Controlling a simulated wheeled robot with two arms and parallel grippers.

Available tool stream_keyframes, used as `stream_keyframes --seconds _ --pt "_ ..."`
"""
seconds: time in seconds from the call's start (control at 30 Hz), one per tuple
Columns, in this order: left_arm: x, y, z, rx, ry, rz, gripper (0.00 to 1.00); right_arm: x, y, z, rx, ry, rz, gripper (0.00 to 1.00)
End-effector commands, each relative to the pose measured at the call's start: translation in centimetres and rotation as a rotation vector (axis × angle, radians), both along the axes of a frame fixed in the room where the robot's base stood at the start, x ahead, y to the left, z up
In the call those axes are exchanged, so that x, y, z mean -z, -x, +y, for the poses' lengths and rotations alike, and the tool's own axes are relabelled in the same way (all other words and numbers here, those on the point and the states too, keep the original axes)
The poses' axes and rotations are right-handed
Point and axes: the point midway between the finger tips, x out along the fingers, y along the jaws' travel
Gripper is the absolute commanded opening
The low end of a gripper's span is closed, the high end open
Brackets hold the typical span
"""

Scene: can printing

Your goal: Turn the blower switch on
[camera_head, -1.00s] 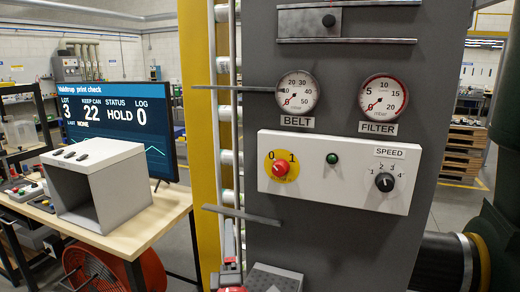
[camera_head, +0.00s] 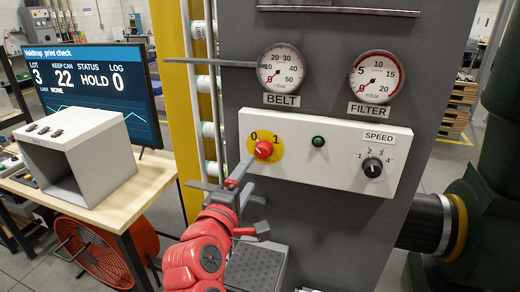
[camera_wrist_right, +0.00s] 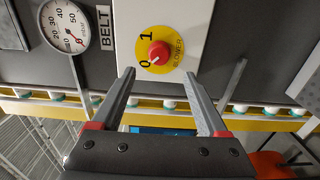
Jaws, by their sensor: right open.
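The blower switch (camera_head: 263,149) is a red knob on a yellow disc marked 0 and 1, at the left of a white control panel (camera_head: 300,168). In the right wrist view the knob (camera_wrist_right: 160,53) shows the label BLOWER, and its pale mark seems to point towards 0. My right gripper (camera_head: 244,168) is just below and left of the switch in the head view, partly overlapping the panel's lower left edge. In the wrist view its open, empty fingers (camera_wrist_right: 160,74) point at the switch, and the knob lies beyond the tips. My left gripper is not in view.
The panel also has a green button (camera_head: 318,142) and a black speed knob (camera_head: 372,167). BELT (camera_head: 281,67) and FILTER (camera_head: 376,78) gauges sit above. A thin grey rod (camera_head: 203,186) sticks out near my right gripper. A table with a grey box (camera_head: 88,150) stands left.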

Motion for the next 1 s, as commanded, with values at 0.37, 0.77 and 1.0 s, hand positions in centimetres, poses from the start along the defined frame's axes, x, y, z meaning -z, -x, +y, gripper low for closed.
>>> stream_keyframes --seconds 0.37,0.77,1.0 --pt "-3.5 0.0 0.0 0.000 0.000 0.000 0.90 -0.3 -7.6 -2.5 0.001 -0.002 0.003 0.77" --pt "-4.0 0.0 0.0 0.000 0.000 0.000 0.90 -0.1 -9.3 -2.9 -0.003 -0.002 -0.002 0.77" --pt "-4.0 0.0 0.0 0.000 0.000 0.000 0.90 -0.1 -9.3 -2.9 -0.003 -0.001 -0.001 0.52"
